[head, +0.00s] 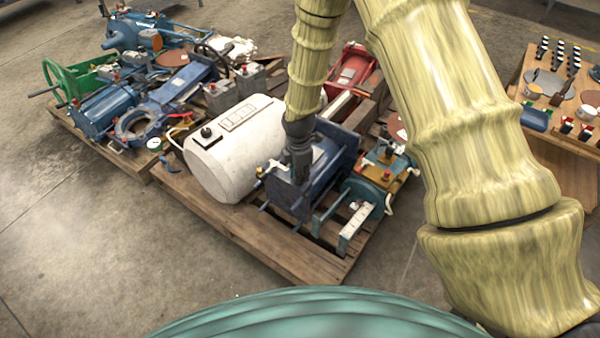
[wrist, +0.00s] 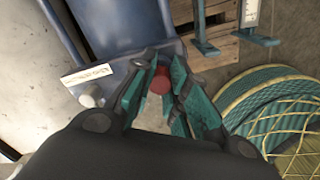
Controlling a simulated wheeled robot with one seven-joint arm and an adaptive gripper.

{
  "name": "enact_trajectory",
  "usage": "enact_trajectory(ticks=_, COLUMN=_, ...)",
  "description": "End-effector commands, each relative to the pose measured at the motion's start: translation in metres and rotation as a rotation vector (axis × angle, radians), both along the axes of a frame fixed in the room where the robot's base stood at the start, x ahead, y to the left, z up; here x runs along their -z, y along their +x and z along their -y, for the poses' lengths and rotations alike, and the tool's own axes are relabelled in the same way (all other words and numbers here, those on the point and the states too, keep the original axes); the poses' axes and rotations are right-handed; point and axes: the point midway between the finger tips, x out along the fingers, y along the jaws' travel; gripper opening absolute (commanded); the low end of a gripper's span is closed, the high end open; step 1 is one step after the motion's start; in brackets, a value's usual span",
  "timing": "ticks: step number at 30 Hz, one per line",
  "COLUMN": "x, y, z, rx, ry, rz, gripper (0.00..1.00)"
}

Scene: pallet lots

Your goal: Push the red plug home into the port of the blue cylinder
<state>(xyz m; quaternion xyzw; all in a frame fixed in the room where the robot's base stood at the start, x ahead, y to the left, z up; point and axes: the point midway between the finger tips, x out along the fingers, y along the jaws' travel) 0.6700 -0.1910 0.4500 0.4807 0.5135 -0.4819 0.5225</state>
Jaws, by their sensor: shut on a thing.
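The blue cylinder (head: 331,166) lies on the front pallet, right of the white tank. In the wrist view, its blue body (wrist: 107,22) and a plate edge with a white label show beyond the fingers. My gripper (head: 299,182) points down at the cylinder's near side. In the wrist view, my gripper's teal fingers (wrist: 158,82) are closed around the red plug (wrist: 159,80), whose round red end shows between them. The port is hidden, and I cannot tell whether the plug touches it. The plug does not show clearly in the head view.
The white tank (head: 232,150) stands close on the left. A teal-framed machine (head: 369,192) stands close on the right. The wooden pallet (head: 290,258) has bare boards in front. A second loaded pallet is at the back left, and a wooden table (head: 515,92) is at the right.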

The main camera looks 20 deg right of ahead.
Motion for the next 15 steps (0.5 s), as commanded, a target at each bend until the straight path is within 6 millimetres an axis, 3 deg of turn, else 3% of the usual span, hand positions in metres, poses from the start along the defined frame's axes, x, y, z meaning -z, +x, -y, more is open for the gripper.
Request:
enact_trajectory(ticks=1, x=0.0084, y=-0.0030, z=-0.0005, rx=0.000, ry=0.001, rz=-0.005, gripper=0.06)
enact_trajectory(ticks=15, x=0.0162, y=-0.0036, z=-0.0014, rx=0.000, ry=0.002, rz=-0.005, gripper=0.08)
